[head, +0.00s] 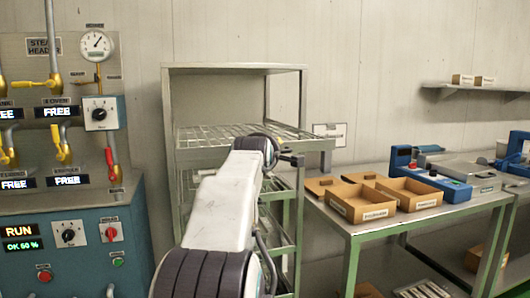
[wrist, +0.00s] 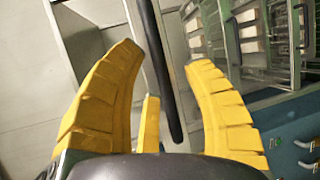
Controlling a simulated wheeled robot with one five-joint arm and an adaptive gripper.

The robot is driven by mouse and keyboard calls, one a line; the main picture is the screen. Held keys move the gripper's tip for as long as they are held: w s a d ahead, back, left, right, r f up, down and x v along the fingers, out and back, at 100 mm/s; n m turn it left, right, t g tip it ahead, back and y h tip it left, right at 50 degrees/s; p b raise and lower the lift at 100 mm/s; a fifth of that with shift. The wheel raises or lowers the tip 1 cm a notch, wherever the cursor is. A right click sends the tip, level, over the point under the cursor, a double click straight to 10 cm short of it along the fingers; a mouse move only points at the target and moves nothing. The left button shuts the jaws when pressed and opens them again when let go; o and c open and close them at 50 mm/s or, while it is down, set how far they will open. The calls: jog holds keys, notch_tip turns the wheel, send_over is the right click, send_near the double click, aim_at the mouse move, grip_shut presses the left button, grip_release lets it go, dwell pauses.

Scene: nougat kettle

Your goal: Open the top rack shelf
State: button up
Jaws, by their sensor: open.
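The rack (head: 168,110) stands at centre-left in the head view, grey metal with several levels. Its top shelf (head: 205,156) has a wire floor and a pale front edge; that edge reaches right, beyond the rack's right post. My arm crosses in front of the rack and hides part of this shelf and the levels below. In the wrist view my gripper (wrist: 165,58) is open, its yellow ribbed fingers apart. A dark bar (wrist: 160,70) runs between the fingers, with gaps on both sides. I cannot tell how far the shelf is pulled out.
A green-legged table (head: 352,231) stands right of the rack, close to my arm, with cardboard trays (head: 362,203) and a blue-and-grey device (head: 440,184). A control panel with pipes (head: 80,222) stands at left. A wall shelf (head: 480,88) hangs at right.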

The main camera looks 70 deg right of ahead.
jog(key=shift+a, duration=0.15)
jog(key=v, duration=1.1)
jog(key=shift+a, duration=0.4)
jog(key=shift+s, duration=0.1)
jog(key=shift+r, duration=0.1)
jog(key=w+a+f+m+t+y+p, duration=0.15)
jog(key=w+a+f+y+p, duration=0.3)
jog(key=w+a, duration=0.45)
jog(key=w+a+f+t+y+p, duration=0.3)
jog(key=w+a+f+y+p, duration=0.15)
jog(key=w+a, duration=0.5)
jog(key=s+a+f+g+y+p, duration=0.1)
jog(key=a+f+y+p, duration=0.15)
jog(key=a, duration=0.45)
jog(key=s+a+f+g+y+p, duration=0.1)
jog(key=a+f, duration=0.2)
jog(key=a, duration=0.5)
jog(key=s+a+f+m+g+y+p, duration=0.2)
jog(key=s+a+f, duration=0.3)
jog(key=s+a, duration=0.4)
jog(key=shift+a+g+y+p, duration=0.35)
jog(key=shift+a+y+p, duration=0.1)
jog(key=shift+a+p, duration=0.4)
